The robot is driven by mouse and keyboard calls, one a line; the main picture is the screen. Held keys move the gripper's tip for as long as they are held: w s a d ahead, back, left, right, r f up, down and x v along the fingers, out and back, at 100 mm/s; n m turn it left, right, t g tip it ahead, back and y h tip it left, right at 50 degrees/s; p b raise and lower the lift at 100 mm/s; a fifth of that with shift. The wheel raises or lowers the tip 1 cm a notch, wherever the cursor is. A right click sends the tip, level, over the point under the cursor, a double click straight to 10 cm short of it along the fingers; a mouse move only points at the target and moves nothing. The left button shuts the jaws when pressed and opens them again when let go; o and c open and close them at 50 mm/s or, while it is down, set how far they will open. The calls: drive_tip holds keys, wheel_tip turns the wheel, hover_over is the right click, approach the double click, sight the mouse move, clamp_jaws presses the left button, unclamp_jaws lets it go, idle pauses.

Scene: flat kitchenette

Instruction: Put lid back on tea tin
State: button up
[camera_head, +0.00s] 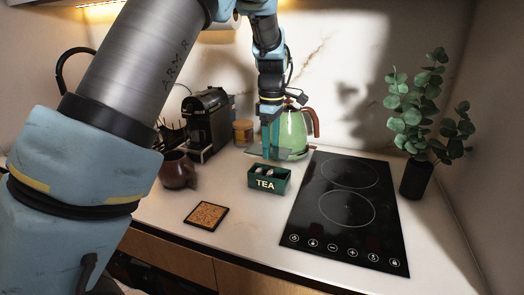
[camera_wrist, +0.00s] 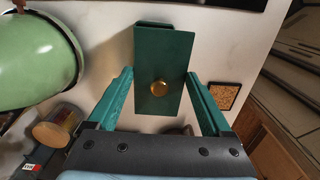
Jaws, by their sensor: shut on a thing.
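The tea tin (camera_head: 268,180) is a dark green open box with TEA on its front. It stands on the counter left of the cooktop, with small pale items inside. My gripper (camera_head: 268,150) is behind and above it, pointing down, in front of the green kettle. The lid seems held above the counter, apart from the tin. In the wrist view the lid hides most of what lies below it.
The green kettle (camera_head: 292,130) stands close behind my gripper, also large at left in the wrist view (camera_wrist: 35,55). The black cooktop (camera_head: 345,205) lies right of the tin. A cork coaster (camera_head: 206,215) and brown mug (camera_head: 177,171) are to its left. The counter before the tin is clear.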

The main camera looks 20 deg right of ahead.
sight(272, 148)
drive_tip(key=shift+w+d, duration=0.45)
wheel_tip(272, 148, down, 5)
drive_tip(key=b, duration=0.4)
drive_tip(key=shift+r, duration=0.2)
drive_tip(key=shift+f+b, duration=0.4)
drive_tip(key=shift+f, duration=0.6)
drive_tip(key=shift+f+p, duration=0.25)
drive_tip(key=shift+p, duration=0.65)
idle(1.5)
drive_tip(key=o, duration=1.1)
drive_tip(key=shift+o, duration=0.2)
drive_tip(key=shift+r, duration=0.15)
